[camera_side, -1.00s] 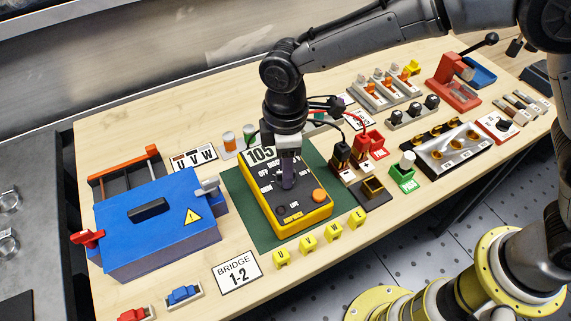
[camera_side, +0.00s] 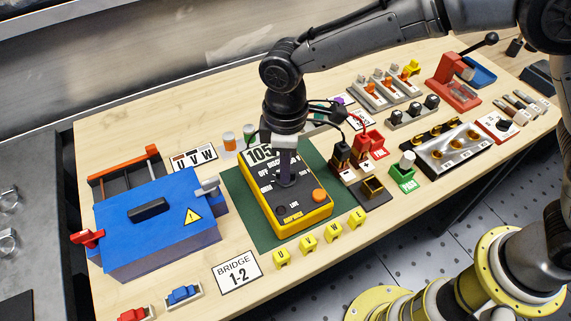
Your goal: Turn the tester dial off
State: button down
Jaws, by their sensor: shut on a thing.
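The yellow tester (camera_side: 325,211) with a dark face lies on the green mat (camera_side: 244,205) in the middle of the table. Its face carries a large number label, the words OFF and DISCHARGE, an orange button (camera_side: 319,195) and small marks near its front edge. My gripper (camera_side: 287,178) points straight down over the middle of the face and is shut on the tester dial. The fingers hide most of the dial, so I cannot tell exactly which mark it points to.
A blue box (camera_side: 150,240) with a red lever stands at the left. Yellow lettered caps (camera_side: 308,246) line the tester's front. Black and red plugs (camera_side: 341,153) and a green tray (camera_side: 404,184) stand close on the right.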

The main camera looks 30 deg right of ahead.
jog(key=shift+r+m, duration=0.1)
jog(key=shift+m, duration=2.1)
jog(key=c, duration=0.9)
grip_release()
notch_tip(320, 180, up, 14)
